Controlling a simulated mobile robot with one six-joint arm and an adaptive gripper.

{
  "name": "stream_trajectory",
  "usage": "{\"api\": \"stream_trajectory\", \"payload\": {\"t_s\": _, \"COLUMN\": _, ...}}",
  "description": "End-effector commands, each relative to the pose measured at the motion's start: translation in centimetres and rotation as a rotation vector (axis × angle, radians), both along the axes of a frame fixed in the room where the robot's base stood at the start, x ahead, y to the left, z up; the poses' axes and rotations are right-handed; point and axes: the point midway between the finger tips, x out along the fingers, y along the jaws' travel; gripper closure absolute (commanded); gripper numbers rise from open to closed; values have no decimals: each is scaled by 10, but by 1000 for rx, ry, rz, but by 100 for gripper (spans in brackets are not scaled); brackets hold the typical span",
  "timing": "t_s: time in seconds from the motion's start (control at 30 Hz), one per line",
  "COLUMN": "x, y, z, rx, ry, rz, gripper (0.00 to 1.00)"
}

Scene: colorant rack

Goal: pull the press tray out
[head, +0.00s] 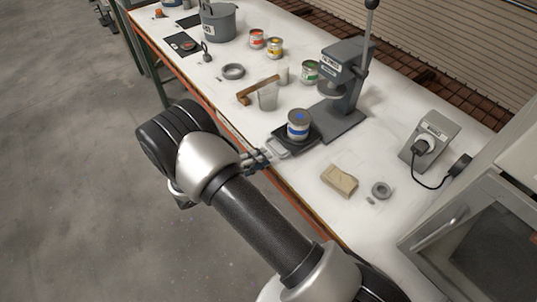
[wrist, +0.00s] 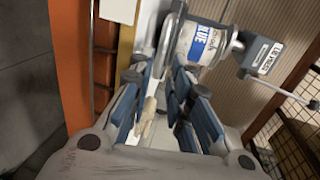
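The grey drill-like press (head: 345,75) stands on the white bench. Its dark tray (head: 309,141) sits at the foot on the bench's front side, with a pale loop handle (head: 277,149) pointing towards the bench edge. A can with a blue label (head: 298,128) stands upright on the tray; it shows large in the wrist view (wrist: 205,45).
A tan sponge (head: 340,180) and a grey ring (head: 381,190) lie right of the tray. A clear beaker (head: 267,97) and a brown wooden piece (head: 258,89) stand left of it. Coloured cans (head: 275,47) stand farther back. A wired control box (head: 430,142) is at the right.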

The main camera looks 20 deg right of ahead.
Motion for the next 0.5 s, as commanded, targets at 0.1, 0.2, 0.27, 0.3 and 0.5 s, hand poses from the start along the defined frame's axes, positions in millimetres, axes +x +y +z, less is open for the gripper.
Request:
{"api": "stream_trajectory", "payload": {"t_s": 0.1, "x": -9, "y": 27, "z": 6, "rx": 0, "ry": -1, "rz": 5, "gripper": 82}}
{"api": "stream_trajectory", "payload": {"t_s": 0.2, "x": -15, "y": 45, "z": 10, "rx": 2, "ry": -2, "rz": 5, "gripper": 82}}
{"api": "stream_trajectory", "payload": {"t_s": 0.27, "x": -19, "y": 54, "z": 12, "rx": 1, "ry": 0, "rz": 3, "gripper": 82}}
{"api": "stream_trajectory", "payload": {"t_s": 0.3, "x": -21, "y": 59, "z": 13, "rx": 0, "ry": -1, "rz": 3, "gripper": 82}}
{"api": "stream_trajectory", "payload": {"t_s": 0.5, "x": -26, "y": 72, "z": 17, "rx": 1, "ry": -1, "rz": 1, "gripper": 82}}
